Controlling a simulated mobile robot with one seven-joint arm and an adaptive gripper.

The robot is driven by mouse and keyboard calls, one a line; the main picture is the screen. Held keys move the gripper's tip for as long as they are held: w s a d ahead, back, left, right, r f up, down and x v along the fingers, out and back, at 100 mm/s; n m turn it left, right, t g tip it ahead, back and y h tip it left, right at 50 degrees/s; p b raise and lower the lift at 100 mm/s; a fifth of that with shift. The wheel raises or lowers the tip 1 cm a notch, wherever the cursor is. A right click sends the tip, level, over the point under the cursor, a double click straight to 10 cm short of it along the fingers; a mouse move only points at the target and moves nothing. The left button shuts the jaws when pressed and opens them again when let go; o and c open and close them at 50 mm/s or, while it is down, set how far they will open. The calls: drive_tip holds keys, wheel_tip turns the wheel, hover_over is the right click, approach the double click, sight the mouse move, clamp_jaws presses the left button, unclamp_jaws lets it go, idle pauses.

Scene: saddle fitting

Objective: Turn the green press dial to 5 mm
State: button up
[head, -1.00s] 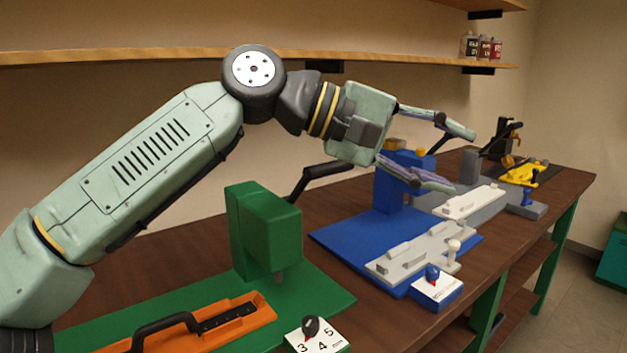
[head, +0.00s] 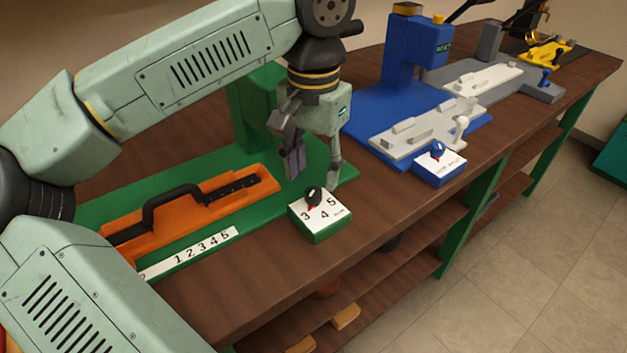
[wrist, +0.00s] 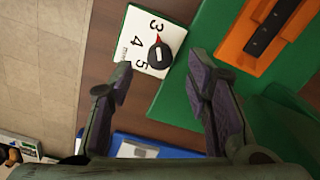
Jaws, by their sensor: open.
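The green press dial (head: 313,195) is a black knob with a red pointer on a white-topped green box (head: 322,226) marked 3, 4 and 5. The red pointer is turned toward the 3. In the wrist view the knob (wrist: 160,54) also shows, with its red tip on the side of the 3. My gripper (head: 314,174) points down, open and empty, just above and behind the dial. In the wrist view its fingertips (wrist: 160,72) are spread, with the knob just beyond the gap between them. I see no contact with the knob.
The green press (head: 250,105) stands behind my gripper. An orange fixture (head: 225,195) with a black handle lies left of the dial. A blue press (head: 405,55) and its blue dial box (head: 440,172) stand to the right. The table's front edge is close to the dial.

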sight(314, 190)
drive_tip(key=shift+f, duration=1.95)
drive_tip(key=shift+c, duration=0.4)
clamp_jaws()
